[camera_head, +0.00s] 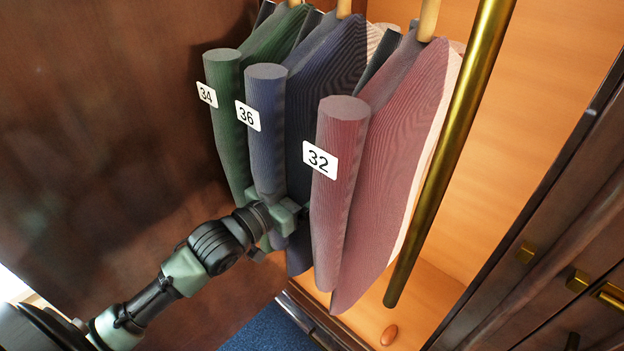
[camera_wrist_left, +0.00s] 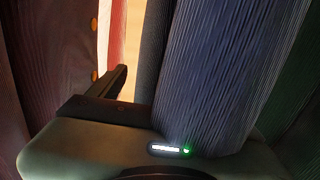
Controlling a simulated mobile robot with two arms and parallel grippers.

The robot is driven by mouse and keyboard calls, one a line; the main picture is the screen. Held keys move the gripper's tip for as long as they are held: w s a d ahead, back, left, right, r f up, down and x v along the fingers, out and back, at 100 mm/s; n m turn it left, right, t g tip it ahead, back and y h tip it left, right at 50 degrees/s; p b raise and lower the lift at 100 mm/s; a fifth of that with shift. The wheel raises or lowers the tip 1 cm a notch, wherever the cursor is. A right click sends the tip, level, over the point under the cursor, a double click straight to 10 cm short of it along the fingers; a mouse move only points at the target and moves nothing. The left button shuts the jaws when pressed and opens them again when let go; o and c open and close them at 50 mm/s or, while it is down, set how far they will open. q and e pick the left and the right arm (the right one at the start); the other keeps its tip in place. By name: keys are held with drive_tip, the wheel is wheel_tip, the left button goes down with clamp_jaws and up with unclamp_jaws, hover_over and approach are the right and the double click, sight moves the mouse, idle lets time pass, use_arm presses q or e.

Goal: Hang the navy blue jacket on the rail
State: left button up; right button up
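The navy blue jacket (camera_head: 321,92) hangs between a green one and a red one. Its near sleeve has a tag reading 36. A wooden hanger neck (camera_head: 343,8) shows above it; its hook is out of frame. My left gripper (camera_head: 290,218) is at the lower part of the navy sleeve. In the left wrist view the sleeve (camera_wrist_left: 222,70) stands upright against the palm. One dark finger (camera_wrist_left: 118,82) shows left of it; the other is hidden, so its grip is unclear. A brass rod (camera_head: 452,150) slants right of the jackets; whether it is the rail is unclear.
The green jacket (camera_head: 225,115) with tag 34 is close on the left. The red jacket (camera_head: 385,160) with tag 32 is close on the right. A dark wood panel (camera_head: 90,120) stands at left, drawers with brass handles (camera_head: 608,296) at right. The orange interior is open right of the rod.

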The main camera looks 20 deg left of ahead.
use_arm(q)
drive_tip(key=shift+f, duration=0.2)
drive_tip(key=shift+s+a+f, duration=0.1)
drive_tip(key=shift+s+a, duration=0.05)
drive_tip(key=shift+s, duration=0.2)
drive_tip(key=b+v, duration=0.2)
drive_tip(key=v, duration=0.4)
drive_tip(key=shift+s+a+r, duration=0.2)
drive_tip(key=shift+s+r, duration=0.05)
drive_tip(key=shift+s, duration=0.25)
